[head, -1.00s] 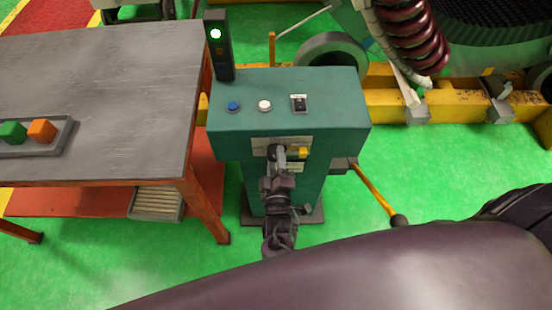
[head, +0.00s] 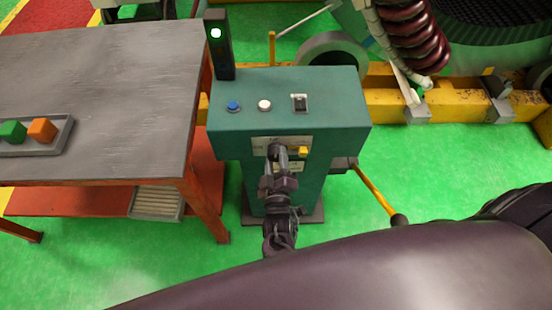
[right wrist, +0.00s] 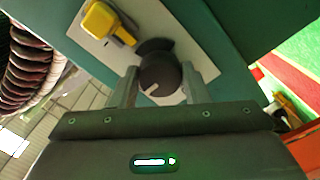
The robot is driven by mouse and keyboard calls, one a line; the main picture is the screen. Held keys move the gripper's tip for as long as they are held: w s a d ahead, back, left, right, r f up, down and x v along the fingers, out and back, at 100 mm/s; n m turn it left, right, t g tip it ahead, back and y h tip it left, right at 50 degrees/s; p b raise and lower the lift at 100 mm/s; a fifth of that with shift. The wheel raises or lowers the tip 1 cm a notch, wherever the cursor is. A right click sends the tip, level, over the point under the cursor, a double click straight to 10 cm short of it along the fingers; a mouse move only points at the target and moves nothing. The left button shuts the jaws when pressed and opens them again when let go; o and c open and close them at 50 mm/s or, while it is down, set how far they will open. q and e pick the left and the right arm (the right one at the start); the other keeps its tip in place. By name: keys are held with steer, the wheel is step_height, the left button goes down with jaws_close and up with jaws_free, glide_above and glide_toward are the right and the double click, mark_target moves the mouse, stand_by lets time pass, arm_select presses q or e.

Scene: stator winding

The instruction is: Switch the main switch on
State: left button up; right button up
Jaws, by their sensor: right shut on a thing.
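The main switch is a dark rotary knob (right wrist: 160,73) with a white pointer mark, on a pale plate (right wrist: 150,25) on the front of the teal cabinet (head: 330,125). My right gripper (right wrist: 165,80) has its two fingers on either side of the knob and is shut on it. In the head view, my right gripper (head: 279,160) reaches up to the cabinet front and hides most of the knob. A yellow part (right wrist: 108,22) sits beside the knob on the plate. My left gripper is not in view.
The cabinet top has a blue button (head: 233,106), a white button (head: 265,105) and a black switch (head: 300,103). A light tower (head: 219,60) with its top lamp lit stands at the back left. A grey table (head: 110,80) is on the left.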

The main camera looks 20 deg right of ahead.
steer(key=o, duration=1)
steer(key=shift+c, duration=0.2)
steer(key=v, duration=0.8)
steer(key=shift+b, duration=0.45)
steer(key=shift+w, duration=0.1)
